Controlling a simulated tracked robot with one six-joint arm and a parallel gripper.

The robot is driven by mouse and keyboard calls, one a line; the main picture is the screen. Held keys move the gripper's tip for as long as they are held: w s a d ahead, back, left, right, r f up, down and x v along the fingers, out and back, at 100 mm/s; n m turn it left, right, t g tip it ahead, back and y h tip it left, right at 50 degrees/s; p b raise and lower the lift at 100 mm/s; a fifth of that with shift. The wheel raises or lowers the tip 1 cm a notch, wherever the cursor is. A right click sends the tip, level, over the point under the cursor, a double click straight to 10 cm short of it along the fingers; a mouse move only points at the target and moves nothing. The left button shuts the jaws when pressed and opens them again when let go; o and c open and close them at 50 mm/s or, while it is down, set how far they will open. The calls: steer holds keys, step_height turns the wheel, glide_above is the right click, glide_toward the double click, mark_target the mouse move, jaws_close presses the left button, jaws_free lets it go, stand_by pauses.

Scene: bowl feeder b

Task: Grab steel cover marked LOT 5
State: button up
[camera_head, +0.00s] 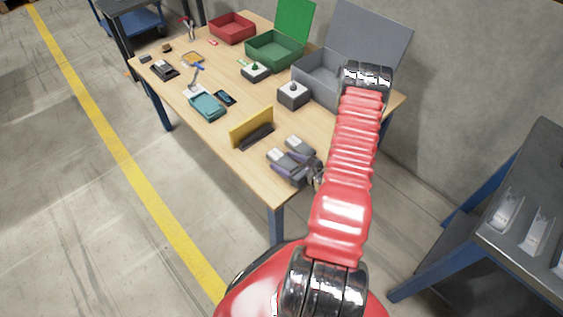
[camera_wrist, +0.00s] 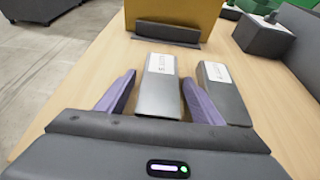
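Two grey block-like covers with white labels lie side by side at the near end of the wooden table. The left cover (camera_wrist: 160,88) sits between the two purple fingers of my gripper (camera_wrist: 158,82), which are spread on either side of it. The right cover (camera_wrist: 222,88) lies just outside the right finger. The label print is too small to read surely, so I cannot tell which is LOT 5. In the head view the left cover (camera_head: 277,156) and right cover (camera_head: 300,144) show beyond my open gripper (camera_head: 287,168).
A yellow upright panel on a dark base (camera_head: 256,137) stands just beyond the covers. Grey (camera_head: 312,80), green (camera_head: 268,51) and red (camera_head: 232,30) bins stand along the back. A dark bench (camera_head: 520,262) at right holds silvery parts (camera_head: 505,212).

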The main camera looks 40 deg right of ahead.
mark_target(285, 162)
steer(key=c, duration=1.2)
steer(key=shift+r, duration=0.15)
steer(key=shift+r, duration=4.9)
